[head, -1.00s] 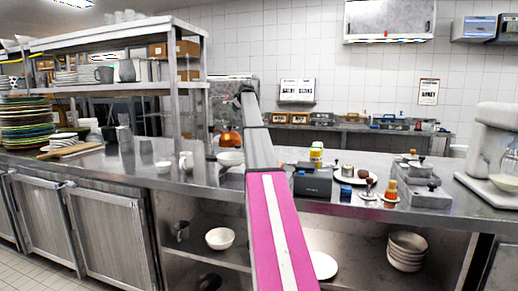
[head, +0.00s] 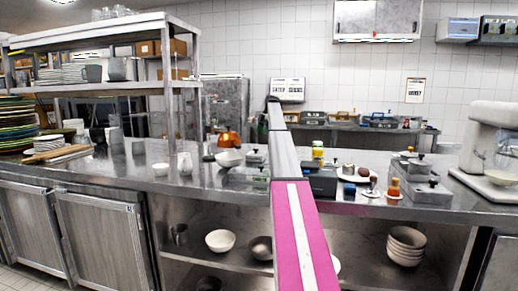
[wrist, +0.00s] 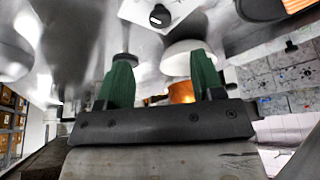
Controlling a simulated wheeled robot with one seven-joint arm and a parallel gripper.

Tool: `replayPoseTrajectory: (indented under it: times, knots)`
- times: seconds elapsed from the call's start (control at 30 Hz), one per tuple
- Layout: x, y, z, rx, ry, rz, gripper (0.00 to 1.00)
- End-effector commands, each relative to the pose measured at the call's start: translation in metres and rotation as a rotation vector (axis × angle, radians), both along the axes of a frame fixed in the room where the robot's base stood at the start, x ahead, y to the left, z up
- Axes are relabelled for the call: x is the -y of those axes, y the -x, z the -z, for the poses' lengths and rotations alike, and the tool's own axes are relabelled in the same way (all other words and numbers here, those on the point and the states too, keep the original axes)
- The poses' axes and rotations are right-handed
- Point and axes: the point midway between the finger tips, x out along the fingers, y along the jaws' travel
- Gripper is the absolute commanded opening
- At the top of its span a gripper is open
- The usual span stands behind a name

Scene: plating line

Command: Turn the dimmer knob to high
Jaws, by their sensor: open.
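A black round knob (wrist: 159,16) sits on a white plate with small dark markings (wrist: 140,10), at the top of the wrist view. I take it for the dimmer knob; its setting is too small to read. My gripper (wrist: 160,68) has two green fingers spread apart with nothing held between them. The knob shows beyond the fingertips, roughly between them and apart from them. In the head view my pink and grey arm reaches away over the counter; the gripper and the knob cannot be made out there.
A copper dome (head: 228,139), white bowl (head: 229,158) and white jug (head: 184,163) stand left of my arm. A dark box (head: 322,182), plate (head: 357,174) and bottles stand right of it. A steel shelf rack (head: 120,85) rises at left; a mixer (head: 490,140) stands at right.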

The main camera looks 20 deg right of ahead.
Motion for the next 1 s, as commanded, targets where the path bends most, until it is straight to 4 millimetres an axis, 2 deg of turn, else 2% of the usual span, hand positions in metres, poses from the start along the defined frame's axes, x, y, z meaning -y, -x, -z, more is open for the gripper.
replayPoseTrajectory:
  times: [0.17, 0.6, 0.73, 0.97, 1.0]
  knots:
    - [-0.008, 0.003, 0.018, -0.007, -0.001, 0.0, 0.61]
    - [-0.035, 0.008, 0.085, -0.007, -0.001, 0.0, 0.61]
    - [-0.038, 0.008, 0.092, -0.005, 0.0, 0.002, 0.61]
    - [-0.038, 0.007, 0.093, -0.005, 0.0, 0.002, 0.61]
    - [-0.038, 0.007, 0.093, -0.005, 0.0, 0.002, 0.58]
